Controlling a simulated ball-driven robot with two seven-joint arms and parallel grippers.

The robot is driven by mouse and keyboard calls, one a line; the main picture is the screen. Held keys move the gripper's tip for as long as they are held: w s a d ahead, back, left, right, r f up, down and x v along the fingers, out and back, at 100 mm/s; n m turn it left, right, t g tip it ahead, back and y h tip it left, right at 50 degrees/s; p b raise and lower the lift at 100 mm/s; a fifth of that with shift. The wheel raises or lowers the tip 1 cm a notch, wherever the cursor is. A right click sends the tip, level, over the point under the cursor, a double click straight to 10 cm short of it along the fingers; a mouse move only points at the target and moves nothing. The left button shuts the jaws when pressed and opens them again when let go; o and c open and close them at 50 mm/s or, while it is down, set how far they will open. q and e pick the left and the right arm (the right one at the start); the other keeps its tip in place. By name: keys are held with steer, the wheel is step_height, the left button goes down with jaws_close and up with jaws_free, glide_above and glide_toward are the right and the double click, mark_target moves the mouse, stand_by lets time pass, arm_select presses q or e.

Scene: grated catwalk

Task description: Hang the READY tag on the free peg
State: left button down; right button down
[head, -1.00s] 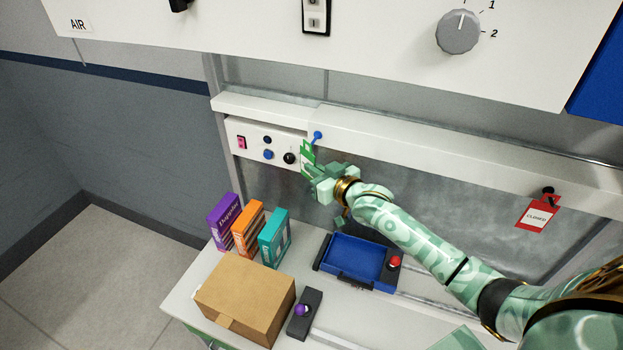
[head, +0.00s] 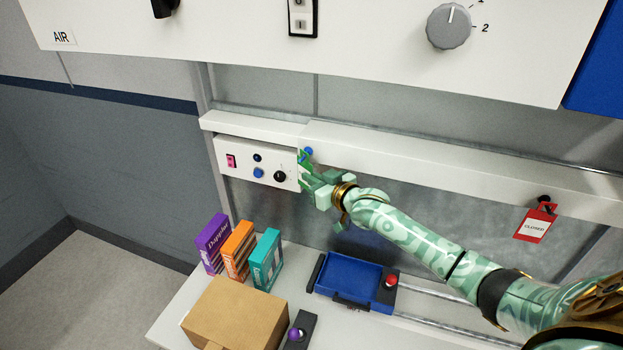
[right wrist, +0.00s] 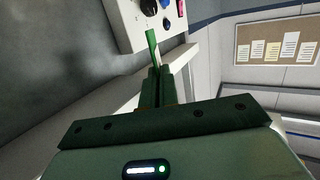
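The green tag (head: 303,158) is held upright by my right gripper (head: 311,176), its top beside the free blue peg (head: 308,151) on the white rail. I cannot tell whether the tag's hole is around the peg. In the right wrist view the fingers (right wrist: 158,82) are shut on the tag (right wrist: 153,45), which shows as a thin green strip seen nearly edge-on. The tag's writing is not readable. A red CLOSED tag (head: 533,226) hangs from a black peg (head: 544,199) at the right. My left gripper is not in view.
The white rail (head: 420,165) runs along the wall. A control panel (head: 240,152) with buttons sits left of the gripper. Below are upright boxes (head: 238,250), a cardboard box (head: 236,315), a blue tray (head: 350,273) and a purple-knobbed block (head: 297,332).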

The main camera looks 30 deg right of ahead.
stand_by(0.4)
steer(key=c, duration=1.6)
jaws_free()
steer(key=shift+s, duration=0.1)
steer(key=v, duration=1.6)
steer(key=shift+b, duration=0.35)
steer(key=shift+s, duration=0.1)
